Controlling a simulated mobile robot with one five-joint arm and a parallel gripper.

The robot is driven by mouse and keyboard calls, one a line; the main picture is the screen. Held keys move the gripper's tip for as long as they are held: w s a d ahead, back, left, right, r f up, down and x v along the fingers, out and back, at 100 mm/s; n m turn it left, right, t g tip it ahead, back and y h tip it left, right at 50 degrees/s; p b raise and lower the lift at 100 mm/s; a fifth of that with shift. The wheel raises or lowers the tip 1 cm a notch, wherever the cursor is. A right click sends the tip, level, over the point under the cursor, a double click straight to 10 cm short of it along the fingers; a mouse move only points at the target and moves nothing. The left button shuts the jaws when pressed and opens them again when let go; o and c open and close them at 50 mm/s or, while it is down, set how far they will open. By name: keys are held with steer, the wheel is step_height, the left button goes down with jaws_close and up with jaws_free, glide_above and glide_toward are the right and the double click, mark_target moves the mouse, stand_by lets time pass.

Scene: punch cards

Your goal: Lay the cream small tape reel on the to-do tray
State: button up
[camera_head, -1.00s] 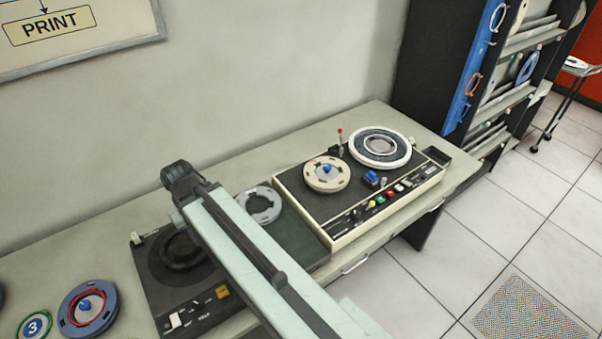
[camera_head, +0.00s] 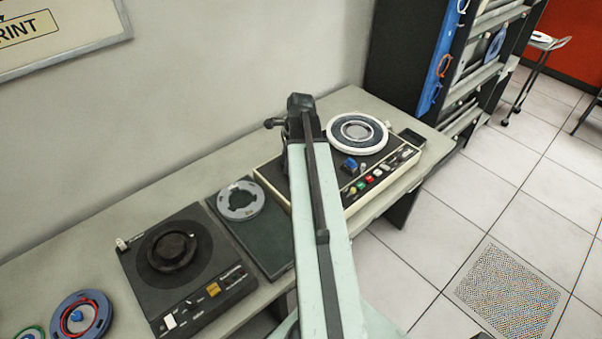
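The cream small tape reel does not show now; my arm covers the left part of the cream-edged tape deck (camera_head: 372,208), where a cream reel sat a second ago. My gripper (camera_head: 298,112) is at the far end of my arm, over the deck's back left. Its fingers are hidden or too small to read, so its opening and any hold are unclear. A dark green tray (camera_head: 268,243) lies left of the deck with a grey reel (camera_head: 240,200) at its back. I cannot read a label marking it as the to-do tray.
A white-rimmed reel (camera_head: 357,133) lies on the deck's right side. A black machine (camera_head: 187,268) stands left of the green tray. A blue reel (camera_head: 80,315) lies at the lower left. A dark shelf rack (camera_head: 415,60) stands at the back right.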

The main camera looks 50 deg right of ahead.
steer(key=s+d+m, duration=0.5)
steer(key=d+m, duration=0.1)
steer(key=d, duration=0.2)
steer(key=shift+n+t, duration=0.3)
steer(key=b+x, duration=0.8)
steer(key=shift+w+a+f+b, duration=0.25)
steer(key=shift+w+a+b, duration=0.05)
steer(key=shift+w+b, duration=0.15)
steer(key=shift+r, duration=0.1)
jaws_close()
stand_by(0.3)
steer(key=shift+w+a+p+v, duration=0.1)
steer(key=shift+w+p+v, duration=0.1)
steer(key=shift+p+v, duration=0.8)
steer(key=shift+w+a+p+v, duration=0.15)
steer(key=shift+w+p+v, duration=0.05)
steer(key=shift+p+v, duration=0.85)
steer(key=shift+w+a+p+v, duration=0.1)
steer(key=shift+w+p+v, duration=0.1)
steer(key=shift+p+v, duration=0.8)
